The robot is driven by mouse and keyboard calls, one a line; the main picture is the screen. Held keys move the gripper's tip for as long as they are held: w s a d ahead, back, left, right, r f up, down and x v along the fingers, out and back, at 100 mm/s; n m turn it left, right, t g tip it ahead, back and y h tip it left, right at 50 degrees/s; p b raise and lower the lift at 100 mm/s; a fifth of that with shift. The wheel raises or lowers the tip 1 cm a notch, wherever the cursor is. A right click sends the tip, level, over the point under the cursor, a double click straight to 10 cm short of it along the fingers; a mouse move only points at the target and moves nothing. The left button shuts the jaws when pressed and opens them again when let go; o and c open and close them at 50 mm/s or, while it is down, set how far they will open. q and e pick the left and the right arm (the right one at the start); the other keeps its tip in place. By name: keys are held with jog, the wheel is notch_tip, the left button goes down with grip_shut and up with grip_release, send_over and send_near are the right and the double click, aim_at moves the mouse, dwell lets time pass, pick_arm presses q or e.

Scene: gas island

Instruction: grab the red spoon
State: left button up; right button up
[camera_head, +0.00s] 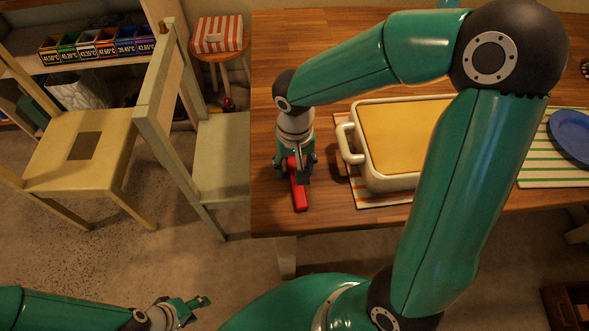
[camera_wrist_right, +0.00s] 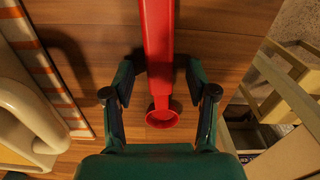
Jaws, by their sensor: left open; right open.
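The red spoon (camera_head: 298,190) lies on the wooden table near its left front edge. In the right wrist view the red spoon (camera_wrist_right: 158,60) runs from the top of the picture down between the fingers, with a small round flared end at the bottom. My right gripper (camera_head: 296,176) is over the spoon, pointing down. In the wrist view its fingers (camera_wrist_right: 160,85) are open, one on each side of the spoon, with gaps showing. My left gripper (camera_head: 190,308) is open and empty, low over the floor at the lower left.
A cream baking dish (camera_head: 362,170) with yellow contents stands on a striped mat (camera_head: 388,203) just right of my right gripper. A blue plate (camera_head: 572,135) lies at the far right. Wooden chairs (camera_head: 75,150) stand left of the table (camera_head: 330,60). A striped box (camera_head: 217,34) sits on a stool.

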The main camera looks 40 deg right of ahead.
grip_shut()
jog(key=shift+r, duration=0.15)
